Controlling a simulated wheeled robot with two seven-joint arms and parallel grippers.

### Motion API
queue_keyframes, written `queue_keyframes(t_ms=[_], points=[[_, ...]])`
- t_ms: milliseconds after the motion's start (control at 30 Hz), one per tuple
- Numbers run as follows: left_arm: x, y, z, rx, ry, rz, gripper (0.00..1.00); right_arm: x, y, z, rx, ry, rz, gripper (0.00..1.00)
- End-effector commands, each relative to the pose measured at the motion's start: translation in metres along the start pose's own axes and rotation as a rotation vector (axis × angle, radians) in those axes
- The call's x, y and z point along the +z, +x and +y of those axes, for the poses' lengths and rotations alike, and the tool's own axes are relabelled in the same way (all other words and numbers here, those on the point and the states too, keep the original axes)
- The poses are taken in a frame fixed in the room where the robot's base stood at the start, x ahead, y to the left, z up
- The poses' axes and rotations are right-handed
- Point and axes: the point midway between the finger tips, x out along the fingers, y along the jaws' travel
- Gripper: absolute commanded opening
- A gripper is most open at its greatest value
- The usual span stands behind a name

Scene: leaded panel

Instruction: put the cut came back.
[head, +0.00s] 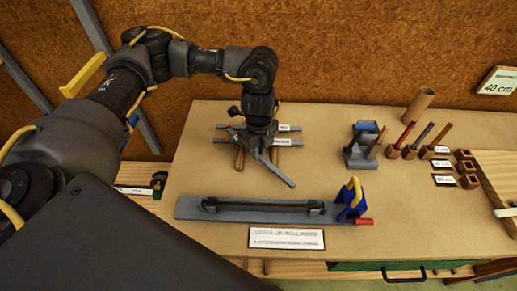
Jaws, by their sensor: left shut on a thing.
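My left gripper (258,141) points down at the back left of the work table, over several grey strips with white labels. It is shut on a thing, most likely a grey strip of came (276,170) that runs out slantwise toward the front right. The gripper body hides the fingertips and the grasp itself. Other grey strips (287,142) lie level beside and behind it, with wooden pegs (240,158) below. I cannot tell whether the slanting strip touches the others. My right gripper is not in view.
A long grey board (190,208) with a dark bar and a blue block (351,203) with a yellow handle lies in front. A printed card (286,237) is before it. A grey-blue stand (361,150), wooden holders with tools (404,150) and a cardboard tube (419,104) stand right.

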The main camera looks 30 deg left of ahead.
Motion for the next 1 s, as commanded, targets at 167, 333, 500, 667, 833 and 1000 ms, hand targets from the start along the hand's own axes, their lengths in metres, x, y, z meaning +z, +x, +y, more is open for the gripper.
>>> queue_keyframes(t_ms=[167, 333, 500, 667, 833, 1000], points=[[0.0, 0.004, 0.0, 0.0, 0.0, 0.0, 0.0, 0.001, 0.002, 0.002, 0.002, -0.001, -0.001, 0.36], [0.0, 0.008, 0.0, 0.0, 0.0, 0.0, 0.15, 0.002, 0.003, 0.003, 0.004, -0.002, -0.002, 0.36], [0.0, 0.007, 0.0, 0.0, 0.0, 0.0, 0.36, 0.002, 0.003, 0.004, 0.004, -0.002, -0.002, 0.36], [0.0, 0.007, 0.0, 0.0, 0.0, 0.0, 0.36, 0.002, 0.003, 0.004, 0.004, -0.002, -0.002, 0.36], [0.0, 0.002, 0.0, -0.001, 0.0, 0.0, 0.36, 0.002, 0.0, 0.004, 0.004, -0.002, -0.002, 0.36], [0.0, -0.021, -0.002, -0.006, 0.002, -0.001, 0.36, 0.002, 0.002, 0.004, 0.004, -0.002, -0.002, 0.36]])
